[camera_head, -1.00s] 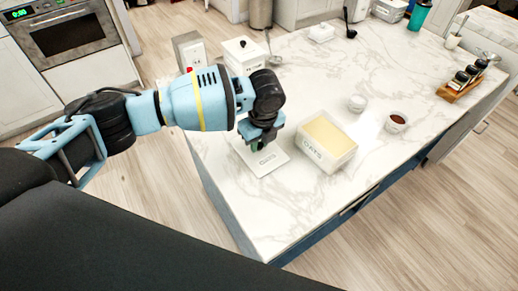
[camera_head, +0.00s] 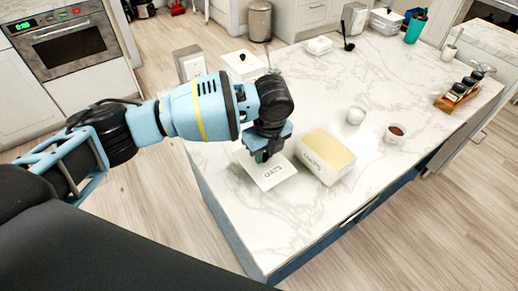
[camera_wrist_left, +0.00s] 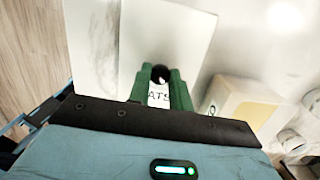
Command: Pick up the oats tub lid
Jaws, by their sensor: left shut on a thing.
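The oats tub lid (camera_head: 268,174) is a flat white square marked OATS, at the near left part of the counter beside the tub. My left gripper (camera_head: 262,155) comes down on it from above. In the left wrist view, its green fingers (camera_wrist_left: 161,84) are shut on the lid's dark round knob (camera_wrist_left: 161,72), with the white lid (camera_wrist_left: 170,35) beneath. I cannot tell for sure whether the lid touches the counter. The white oats tub (camera_head: 310,161), open with pale contents, stands right of the lid. My right gripper is not in view.
The marble counter (camera_head: 300,222) has free room in front of the tub. A small white bowl (camera_head: 355,115) and a bowl of brown contents (camera_head: 395,133) stand right of the tub. A jar rack (camera_head: 455,97) is at far right.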

